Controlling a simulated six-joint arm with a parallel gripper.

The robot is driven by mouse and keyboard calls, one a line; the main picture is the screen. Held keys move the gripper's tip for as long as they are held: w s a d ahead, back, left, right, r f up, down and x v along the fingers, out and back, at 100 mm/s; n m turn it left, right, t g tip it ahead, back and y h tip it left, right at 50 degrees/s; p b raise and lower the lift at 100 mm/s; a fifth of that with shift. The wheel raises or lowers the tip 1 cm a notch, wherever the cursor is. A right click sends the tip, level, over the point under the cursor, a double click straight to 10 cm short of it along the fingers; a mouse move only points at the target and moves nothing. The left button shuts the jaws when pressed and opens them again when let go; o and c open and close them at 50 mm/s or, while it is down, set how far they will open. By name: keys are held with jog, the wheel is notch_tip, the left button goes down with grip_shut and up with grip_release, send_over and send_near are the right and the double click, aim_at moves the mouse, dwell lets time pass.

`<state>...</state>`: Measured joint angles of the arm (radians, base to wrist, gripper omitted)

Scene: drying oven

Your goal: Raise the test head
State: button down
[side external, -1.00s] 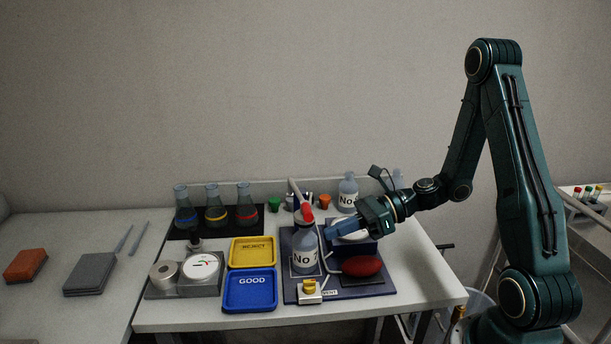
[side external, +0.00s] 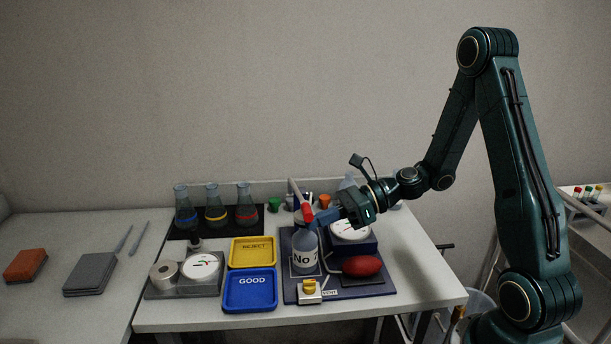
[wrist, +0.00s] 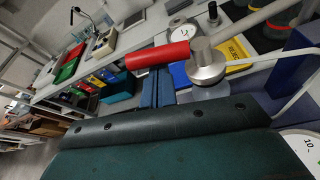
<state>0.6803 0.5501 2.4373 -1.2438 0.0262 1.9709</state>
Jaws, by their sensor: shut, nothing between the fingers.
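The test head (wrist: 206,64) is a grey metal piece with a red grip (wrist: 157,55) and a pale lever. In the side view, the red grip (side external: 307,212) is above the bottle marked No. (side external: 305,261), and the pale lever (side external: 294,188) slants up to the left. The head seems to be down on the bottle's neck, partly hidden by the grip and my fingers. My gripper (side external: 318,219) is shut and empty, with its blue fingers close to the right of the red grip. In the wrist view the fingers (wrist: 160,88) are just below the grip; I cannot tell whether they touch.
A dial gauge (side external: 351,228) and a red bulb (side external: 362,266) are right of the bottle on a dark base (side external: 291,284). A yellow valve (side external: 309,286) is in front. Yellow (side external: 251,262) and blue (side external: 249,300) trays lie left. Flasks (side external: 216,208) stand behind.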

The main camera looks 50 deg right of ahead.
aim_at(309, 208)
jog(key=shift+r, duration=0.25)
dwell(0.4)
jog(key=shift+w+d+r+m+y, duration=0.2)
jog(key=shift+r+m, duration=0.1)
jog(key=shift+r, duration=0.4)
jog(key=shift+w+d+r+m+y, duration=0.1)
jog(key=shift+w+d+r+m, duration=0.15)
jog(key=shift+r, duration=0.4)
jog(key=w+d+r, duration=1)
jog(key=shift+w+d+r, duration=0.2)
jog(key=shift+d+r, duration=0.05)
jog(key=shift+r, duration=0.05)
jog(key=shift+s, duration=0.1)
